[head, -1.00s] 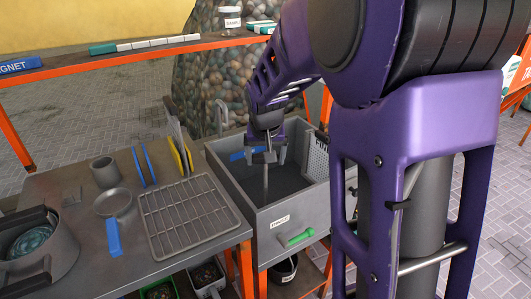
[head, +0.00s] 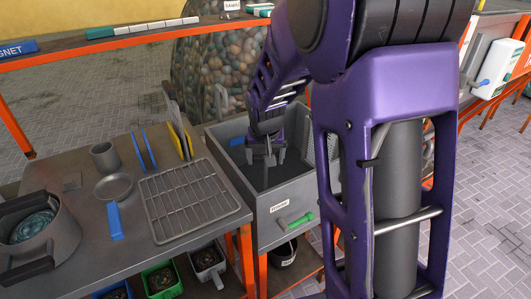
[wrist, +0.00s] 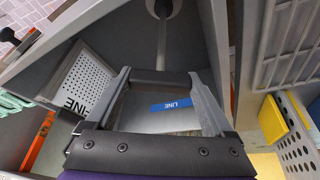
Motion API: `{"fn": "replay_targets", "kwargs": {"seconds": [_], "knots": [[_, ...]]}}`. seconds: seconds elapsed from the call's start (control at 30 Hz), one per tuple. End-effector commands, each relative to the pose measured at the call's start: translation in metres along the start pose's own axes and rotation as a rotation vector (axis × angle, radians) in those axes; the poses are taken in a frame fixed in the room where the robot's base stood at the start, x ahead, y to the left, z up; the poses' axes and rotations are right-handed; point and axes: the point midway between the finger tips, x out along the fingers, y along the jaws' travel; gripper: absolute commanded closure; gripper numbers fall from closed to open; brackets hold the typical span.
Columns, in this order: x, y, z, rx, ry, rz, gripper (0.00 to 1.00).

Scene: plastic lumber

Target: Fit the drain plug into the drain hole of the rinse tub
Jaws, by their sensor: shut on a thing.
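My gripper (head: 265,158) is inside the grey rinse tub (head: 302,192), pointing down. The plug's thin rod runs away from the fingers to a dark round end at the top edge of the wrist view. The drain hole cannot be made out. I cannot tell whether the plug's end touches the tub floor.
A perforated panel (wrist: 88,78) and a blue tag (wrist: 170,105) are by the tub. A green valve handle (head: 296,222) sticks out in front. On the left bench are a wire rack (head: 187,200), a pan (head: 114,187), a pot (head: 62,238) and a cup (head: 104,156).

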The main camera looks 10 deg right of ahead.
Motion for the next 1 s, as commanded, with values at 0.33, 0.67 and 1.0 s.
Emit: {"fn": "replay_targets", "kwargs": {"seconds": [0.33, 0.67, 1.0], "knots": [[0.016, 0.000, 0.007, 0.000, 0.000, 0.000, 1.00], [0.023, 0.000, 0.010, 0.000, 0.001, -0.001, 1.00], [0.024, 0.000, 0.010, 0.000, 0.001, -0.001, 0.10]]}}
